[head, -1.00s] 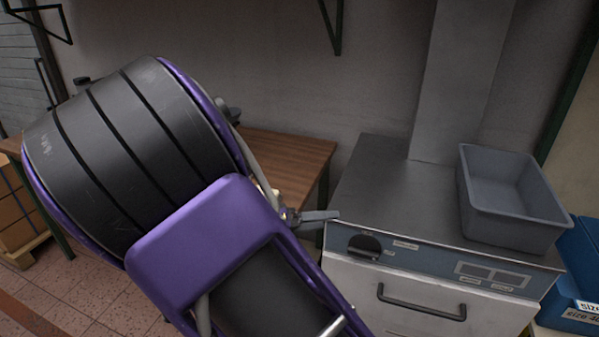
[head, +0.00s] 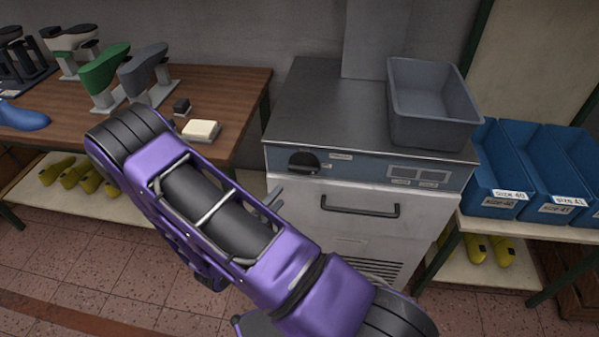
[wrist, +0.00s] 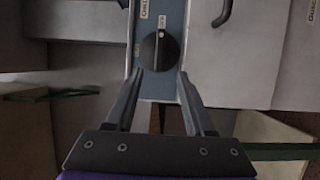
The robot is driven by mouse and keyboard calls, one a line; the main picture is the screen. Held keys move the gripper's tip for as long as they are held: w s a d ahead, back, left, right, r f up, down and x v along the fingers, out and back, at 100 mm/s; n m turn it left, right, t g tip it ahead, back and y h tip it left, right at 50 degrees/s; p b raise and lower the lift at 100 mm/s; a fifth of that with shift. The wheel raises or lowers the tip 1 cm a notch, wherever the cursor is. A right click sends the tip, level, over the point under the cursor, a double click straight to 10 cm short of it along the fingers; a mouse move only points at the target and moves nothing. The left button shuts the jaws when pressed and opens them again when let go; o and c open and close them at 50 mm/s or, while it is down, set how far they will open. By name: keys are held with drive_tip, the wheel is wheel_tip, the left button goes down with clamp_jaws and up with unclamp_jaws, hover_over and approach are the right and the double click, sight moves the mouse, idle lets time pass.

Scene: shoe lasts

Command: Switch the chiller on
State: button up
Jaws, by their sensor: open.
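The chiller (head: 330,210) is a white and steel cabinet with a blue control strip, right of centre in the head view. A black rotary knob (head: 303,162) sits at the left end of that strip. In the wrist view the knob (wrist: 158,50) shows with a pale pointer mark, and small labels lie around it that I cannot read fully. My gripper (wrist: 160,80) is open and empty, its two fingers pointing at the knob, the tips apart just short of it or beside its lower edge. In the head view my gripper (head: 272,200) is below and left of the knob, partly hidden by my arm.
A grey bin (head: 430,135) stands on the chiller top. A black handle (head: 350,210) crosses the chiller front. A wooden table (head: 225,90) with shoe lasts stands at left. Blue size-labelled bins (head: 500,175) stand on a shelf at right.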

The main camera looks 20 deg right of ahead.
sight(301, 171)
drive_tip(key=x, duration=1.2)
drive_tip(key=shift+s, duration=0.1)
clamp_jaws()
